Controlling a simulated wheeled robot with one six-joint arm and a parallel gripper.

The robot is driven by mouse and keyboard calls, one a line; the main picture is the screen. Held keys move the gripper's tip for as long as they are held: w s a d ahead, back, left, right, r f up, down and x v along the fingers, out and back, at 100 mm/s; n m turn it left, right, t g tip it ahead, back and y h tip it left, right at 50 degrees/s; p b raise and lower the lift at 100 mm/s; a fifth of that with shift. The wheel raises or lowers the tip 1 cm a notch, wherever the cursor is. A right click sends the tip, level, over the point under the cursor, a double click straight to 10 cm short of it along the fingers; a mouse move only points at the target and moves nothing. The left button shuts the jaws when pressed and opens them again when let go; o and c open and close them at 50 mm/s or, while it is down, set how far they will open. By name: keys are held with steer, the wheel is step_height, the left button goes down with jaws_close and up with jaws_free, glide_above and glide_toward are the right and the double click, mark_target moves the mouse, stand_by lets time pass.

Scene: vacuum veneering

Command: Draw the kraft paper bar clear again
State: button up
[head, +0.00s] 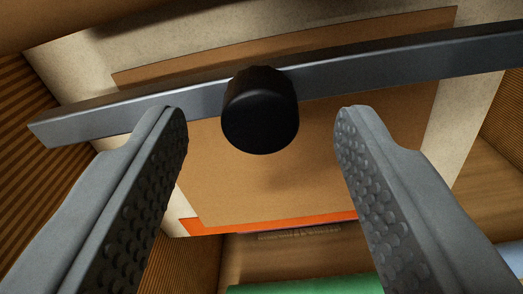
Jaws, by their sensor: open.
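The kraft paper bar is a long grey metal bar (390,66) with a black round knob (260,110) on it. It crosses the upper part of the head view, over a brown kraft paper sheet (270,185). My gripper (260,125) is open, one textured finger on each side of the knob. The fingers stand apart from the knob, with a clear gap on both sides. The left fingertip overlaps the bar in the picture; I cannot tell whether they touch.
The sheet lies on a pale surface (465,125), with an orange strip (230,226) at its lower edge. Ribbed brown walls stand at left (30,120) and right. A green thing (305,284) shows at the bottom, and a pale blue one at the bottom right.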

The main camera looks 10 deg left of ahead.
steer(key=s, duration=1.5)
steer(key=shift+s, duration=0.2)
